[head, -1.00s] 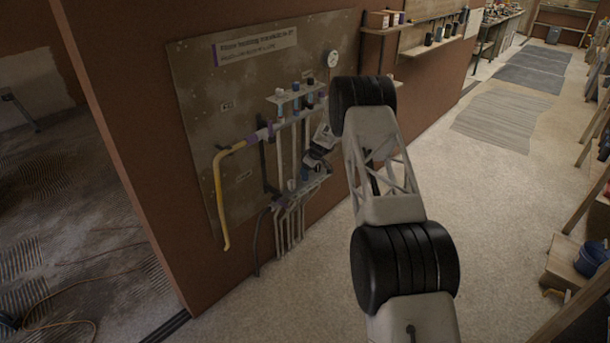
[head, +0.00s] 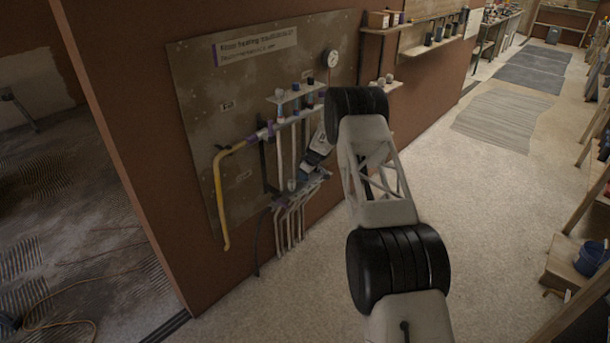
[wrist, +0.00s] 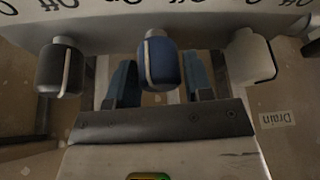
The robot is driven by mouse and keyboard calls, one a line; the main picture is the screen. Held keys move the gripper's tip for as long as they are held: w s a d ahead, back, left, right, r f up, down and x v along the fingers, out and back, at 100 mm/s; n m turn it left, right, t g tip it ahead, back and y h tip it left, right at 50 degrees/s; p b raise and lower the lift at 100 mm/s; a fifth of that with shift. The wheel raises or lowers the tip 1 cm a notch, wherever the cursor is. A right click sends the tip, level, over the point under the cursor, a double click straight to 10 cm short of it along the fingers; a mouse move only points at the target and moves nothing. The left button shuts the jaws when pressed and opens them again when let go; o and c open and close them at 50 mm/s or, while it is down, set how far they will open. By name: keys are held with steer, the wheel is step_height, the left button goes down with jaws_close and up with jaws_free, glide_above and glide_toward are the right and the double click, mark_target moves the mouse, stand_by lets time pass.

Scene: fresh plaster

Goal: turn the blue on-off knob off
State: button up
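The blue knob (wrist: 162,64) is in the middle of the wrist view, hanging under a pale labelled strip (wrist: 200,22). A pale pointer line runs nearly straight up and down on its face. My gripper (wrist: 158,78) is open, with one blue finger on each side of the blue knob. The fingers look partly behind the knob, and I cannot tell whether they touch it. The strip carries upside-down "On" and "Off" lettering, partly cut off. In the head view my gripper (head: 319,143) is in front of the pipe board, and its fingertips are too small to tell.
A black knob (wrist: 60,68) is close on the left and a white knob (wrist: 249,57) close on the right in the wrist view. A "Drain" label (wrist: 277,119) is on the board. The head view shows a yellow pipe (head: 220,195), a gauge (head: 331,58) and open floor at right.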

steer(key=c, duration=0.5)
steer(key=shift+m, duration=0.5)
steer(key=m+h, duration=0.1)
steer(key=m, duration=0.1)
steer(key=m+t, duration=0.1)
steer(key=m, duration=0.2)
steer(key=shift+t+h, duration=0.3)
steer(key=shift+h, duration=0.1)
steer(key=shift+m+t+h, duration=0.15)
steer(key=shift+m+h, duration=0.35)
steer(key=shift+m, duration=0.95)
steer(key=shift+m+t+h, duration=0.15)
steer(key=shift+m+h, duration=0.35)
steer(key=shift+m, duration=0.95)
steer(key=o, duration=0.9)
